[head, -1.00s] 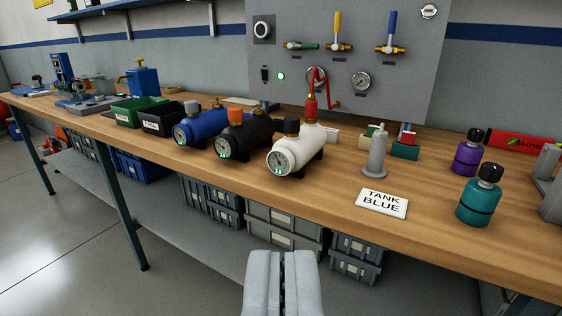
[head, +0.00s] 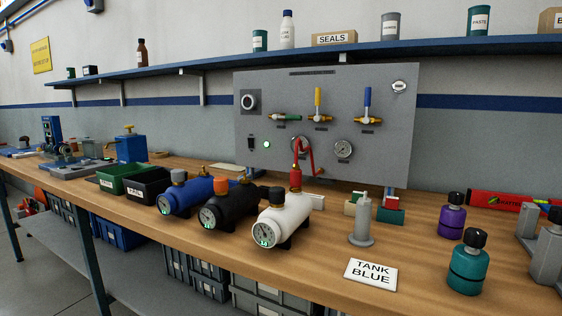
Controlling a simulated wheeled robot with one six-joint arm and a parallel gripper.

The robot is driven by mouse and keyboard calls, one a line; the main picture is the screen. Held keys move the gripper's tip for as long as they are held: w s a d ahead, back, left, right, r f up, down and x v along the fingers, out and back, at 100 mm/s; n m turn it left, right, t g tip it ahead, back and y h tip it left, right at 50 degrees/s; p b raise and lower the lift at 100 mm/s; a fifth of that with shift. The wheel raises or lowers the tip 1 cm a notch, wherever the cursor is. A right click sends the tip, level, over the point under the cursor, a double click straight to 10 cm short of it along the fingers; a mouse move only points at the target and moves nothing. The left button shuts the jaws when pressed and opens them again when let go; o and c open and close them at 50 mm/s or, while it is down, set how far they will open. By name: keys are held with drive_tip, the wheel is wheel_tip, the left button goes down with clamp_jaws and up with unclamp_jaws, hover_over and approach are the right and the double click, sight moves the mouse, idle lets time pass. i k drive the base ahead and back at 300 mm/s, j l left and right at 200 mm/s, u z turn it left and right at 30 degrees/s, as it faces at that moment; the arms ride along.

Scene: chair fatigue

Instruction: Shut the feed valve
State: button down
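The grey wall panel (head: 385,165) carries three valves. One has a green handle (head: 287,117) lying level; one has a yellow handle (head: 318,98) standing upright; one has a blue handle (head: 367,98) standing upright. Their small labels are unreadable, so I cannot tell which is the feed valve. A red hose (head: 308,155) loops beside the panel, with its red fitting (head: 296,179) on top of the white tank (head: 290,215). A black tank (head: 235,212) and a blue tank (head: 192,198) stand left of it. My gripper is out of view.
The wooden bench (head: 310,268) holds a TANK BLUE card (head: 371,274), a grey post (head: 362,225), a teal bottle (head: 468,270) and a purple bottle (head: 452,220) in front of the panel. A blue shelf (head: 215,68) runs above the panel.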

sight(288, 118)
drive_tip(key=i+j, duration=0.25)
drive_tip(key=i, duration=0.2)
drive_tip(key=i+j+u, duration=0.15)
drive_tip(key=i, duration=0.3)
drive_tip(key=j, duration=0.1)
